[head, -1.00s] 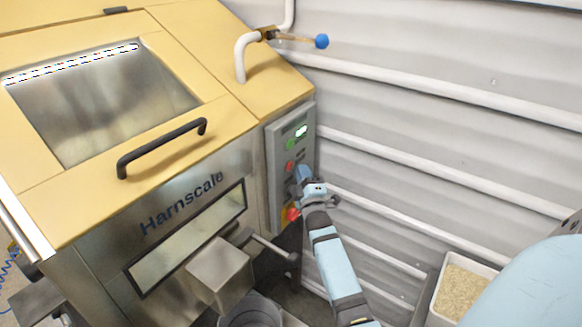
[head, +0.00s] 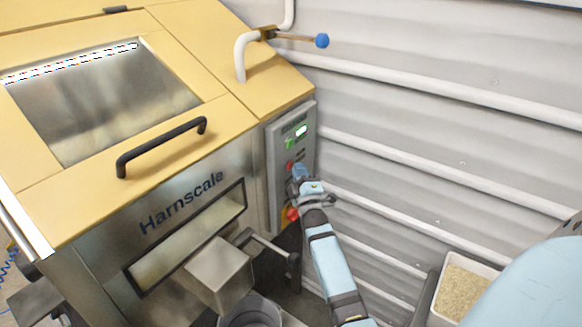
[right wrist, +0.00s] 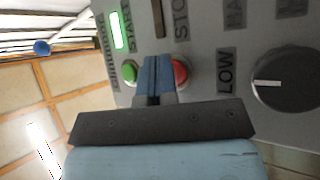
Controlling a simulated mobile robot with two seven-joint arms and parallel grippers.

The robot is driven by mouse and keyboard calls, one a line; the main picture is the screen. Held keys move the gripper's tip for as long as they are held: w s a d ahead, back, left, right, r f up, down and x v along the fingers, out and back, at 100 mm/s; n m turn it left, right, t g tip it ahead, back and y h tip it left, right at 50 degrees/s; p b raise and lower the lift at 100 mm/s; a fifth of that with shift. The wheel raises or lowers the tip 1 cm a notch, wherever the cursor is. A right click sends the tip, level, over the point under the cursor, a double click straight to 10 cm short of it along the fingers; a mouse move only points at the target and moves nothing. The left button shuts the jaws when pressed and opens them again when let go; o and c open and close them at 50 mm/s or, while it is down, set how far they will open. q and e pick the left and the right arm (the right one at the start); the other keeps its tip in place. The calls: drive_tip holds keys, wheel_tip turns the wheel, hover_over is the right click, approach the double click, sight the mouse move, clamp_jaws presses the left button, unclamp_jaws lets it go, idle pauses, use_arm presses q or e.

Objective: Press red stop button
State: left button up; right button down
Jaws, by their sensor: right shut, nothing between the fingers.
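The control panel (head: 275,185) is on the right side of the hopper. The red stop button (head: 290,166) sits below a green start button (head: 290,144). In the right wrist view the red button (right wrist: 180,72) is beside the STOP label, partly hidden by my fingers, and the green button (right wrist: 129,72) is beside START. My right gripper (head: 299,172) is shut and empty, its tips close to the panel by the red button. In the right wrist view its blue fingers (right wrist: 156,66) overlap the red button's left edge; contact cannot be told. My left gripper is not in view.
A black knob (right wrist: 287,80) is on the panel near LOW. A lower red button (head: 292,214) is just below my right gripper. A metal box (head: 220,273) juts from the hopper front. A grain-filled bin (head: 433,318) stands at lower right, near the corrugated wall (head: 440,120).

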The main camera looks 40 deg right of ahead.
drive_tip(key=shift+w, duration=0.2)
drive_tip(key=shift+s, duration=0.1)
idle(0.4)
drive_tip(key=shift+s+d+p, duration=0.2)
drive_tip(key=shift+s+p, duration=0.1)
drive_tip(key=shift+s, duration=0.4)
drive_tip(key=shift+s, duration=0.1)
drive_tip(key=s+p, duration=0.1)
drive_tip(key=s, duration=0.1)
drive_tip(key=s+d+p, duration=0.1)
drive_tip(key=s, duration=0.1)
drive_tip(key=shift+s+d, duration=0.15)
drive_tip(key=shift+s, duration=0.15)
